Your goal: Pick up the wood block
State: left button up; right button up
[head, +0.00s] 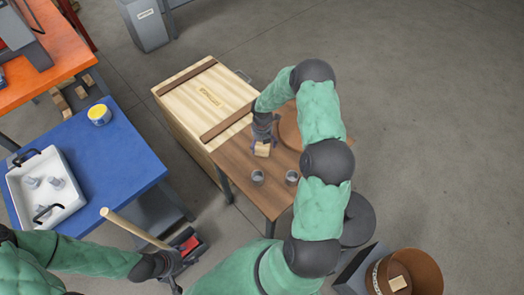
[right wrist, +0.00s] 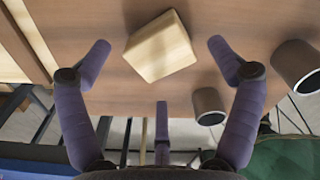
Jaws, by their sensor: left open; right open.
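The pale wood block (head: 262,150) lies on the brown wooden table (head: 235,160), near its left side. My right gripper (head: 263,139) is at the block, reaching down from above. In the right wrist view, the block (right wrist: 160,46) shows between the spread fingertips of the right gripper (right wrist: 160,62), with a clear gap on each side. The right gripper is open and empty. My left gripper (head: 175,272) is low in the head view, far from the block, beside a long wooden-handled tool (head: 138,229); it is open, its fingers partly hard to make out.
Two grey cups (head: 257,177) (head: 292,177) stand near the block; they also show in the right wrist view (right wrist: 208,104) (right wrist: 297,66). A large wooden crate (head: 195,105) adjoins the table. A blue table (head: 120,150) with a white tray (head: 70,215) stands left. A brown bin (head: 425,275) is lower right.

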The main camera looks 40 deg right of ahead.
aim_at(262, 147)
notch_tip(262, 147, down, 4)
jog(key=shift+f+b, duration=0.1)
jog(key=shift+b, duration=0.65)
jog(key=c, duration=1.4)
jog(key=shift+r, duration=0.2)
